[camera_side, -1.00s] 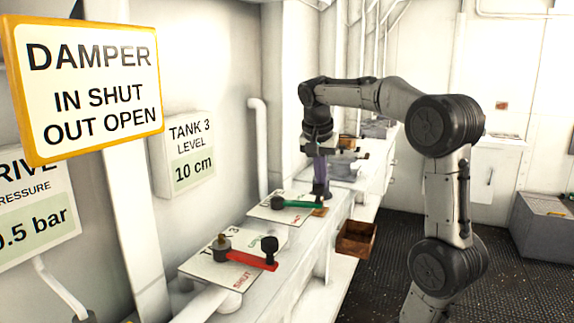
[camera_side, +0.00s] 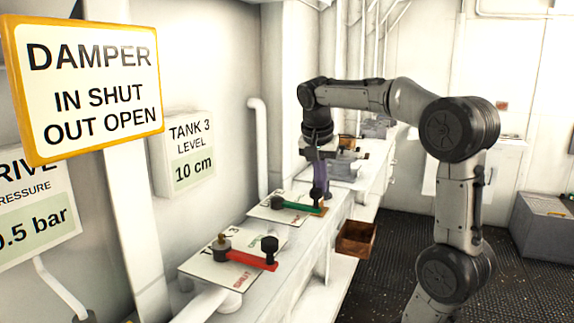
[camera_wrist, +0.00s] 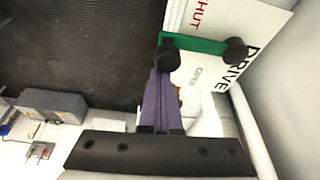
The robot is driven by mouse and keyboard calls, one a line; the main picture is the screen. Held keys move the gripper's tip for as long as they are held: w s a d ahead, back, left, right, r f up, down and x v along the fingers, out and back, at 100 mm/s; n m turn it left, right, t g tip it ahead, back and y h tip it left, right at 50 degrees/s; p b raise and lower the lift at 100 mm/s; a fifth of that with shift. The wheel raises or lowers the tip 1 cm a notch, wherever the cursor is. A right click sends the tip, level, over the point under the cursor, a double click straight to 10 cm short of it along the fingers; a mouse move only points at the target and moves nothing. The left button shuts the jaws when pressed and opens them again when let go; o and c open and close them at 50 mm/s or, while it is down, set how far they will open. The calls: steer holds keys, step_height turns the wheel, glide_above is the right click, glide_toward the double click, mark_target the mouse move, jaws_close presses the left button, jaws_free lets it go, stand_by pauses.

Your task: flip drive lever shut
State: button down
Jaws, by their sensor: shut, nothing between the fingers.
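The drive lever (camera_side: 298,206) is a green bar on a white plate, with a dark pivot at its left end in the side view. In the wrist view the lever (camera_wrist: 201,45) runs from the pivot to a dark knob (camera_wrist: 168,56), between the red SHUT and green OPEN marks on the DRIVE plate (camera_wrist: 234,18). My gripper (camera_side: 319,196) has purple fingers, shut and empty, at the lever's knob end. In the wrist view its fingertips (camera_wrist: 159,73) are right beside the knob; I cannot tell for sure if they touch.
A red lever (camera_side: 250,260) on the TANK 3 plate (camera_side: 207,268) sits nearer the side camera on the same bench. A brown open box (camera_side: 356,239) stands below the bench's right edge. A wall with signs is at left; dark floor is open at right.

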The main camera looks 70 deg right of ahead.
step_height(320, 180, up, 10)
steer(key=s+a+n+t, duration=0.1)
steer(key=a+n, duration=0.1)
steer(key=a, duration=0.5)
steer(key=s+a+f+n+t+y, duration=0.2)
steer(key=s+a+f+n, duration=0.1)
steer(key=a+f+n, duration=0.4)
steer(key=s+a+f+n+t+y, duration=0.1)
steer(key=s+a+f+n+t, duration=0.1)
steer(key=a+f+n, duration=0.6)
step_height(320, 180, down, 5)
steer(key=shift+s+a+f+y, duration=0.15)
steer(key=shift+s+a+y, duration=0.25)
steer(key=shift+s, duration=0.4)
